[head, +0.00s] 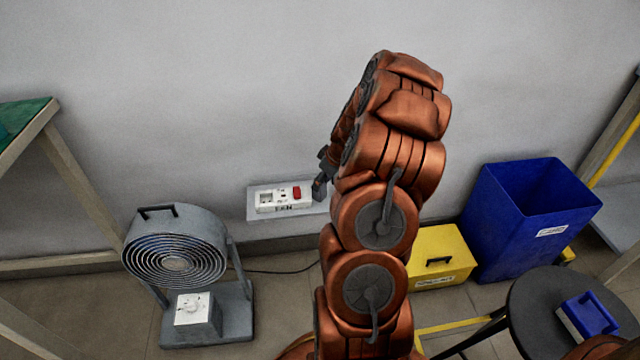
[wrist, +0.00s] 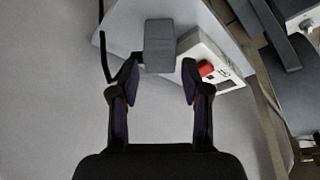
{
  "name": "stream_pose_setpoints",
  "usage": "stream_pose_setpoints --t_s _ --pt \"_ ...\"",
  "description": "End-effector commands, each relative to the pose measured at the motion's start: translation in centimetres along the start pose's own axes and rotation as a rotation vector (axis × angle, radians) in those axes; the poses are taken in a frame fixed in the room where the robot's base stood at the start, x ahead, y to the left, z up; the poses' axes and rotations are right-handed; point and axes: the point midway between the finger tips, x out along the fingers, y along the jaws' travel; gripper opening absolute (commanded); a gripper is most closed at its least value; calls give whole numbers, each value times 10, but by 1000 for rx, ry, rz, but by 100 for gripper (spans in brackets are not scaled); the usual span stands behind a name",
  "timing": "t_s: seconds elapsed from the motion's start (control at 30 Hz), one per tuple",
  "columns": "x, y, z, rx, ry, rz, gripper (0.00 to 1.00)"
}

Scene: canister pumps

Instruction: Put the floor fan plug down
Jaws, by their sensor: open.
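The floor fan plug (wrist: 159,42) is a dark grey block in the wrist view, at the left end of the white socket box (wrist: 213,62). A black cord (wrist: 104,55) hangs just left of the plug. My gripper (wrist: 160,74) is open, its fingertips on either side of the plug's near end with small gaps. In the head view my gripper (head: 322,180) is at the right end of the socket box (head: 283,197), largely hidden by my arm. Whether the plug rests on the ledge cannot be told. The floor fan (head: 175,255) stands at left.
The socket box with a red switch sits on a narrow pale wall ledge (head: 252,213). A yellow box (head: 440,256) and a blue bin (head: 525,215) stand on the floor at right. A black round stool (head: 535,310) holds a blue object (head: 590,315). A cable (head: 280,271) runs along the floor.

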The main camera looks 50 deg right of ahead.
Motion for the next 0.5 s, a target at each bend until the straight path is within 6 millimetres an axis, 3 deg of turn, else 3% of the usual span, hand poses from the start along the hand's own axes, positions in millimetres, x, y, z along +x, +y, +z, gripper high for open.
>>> stream_pose_setpoints --t_s 0.03,0.2,0.5 --pt "-14 1 -2 0 3 3 47" --pt "-47 1 -2 0 3 2 47" --pt "-82 0 -1 0 1 0 47"
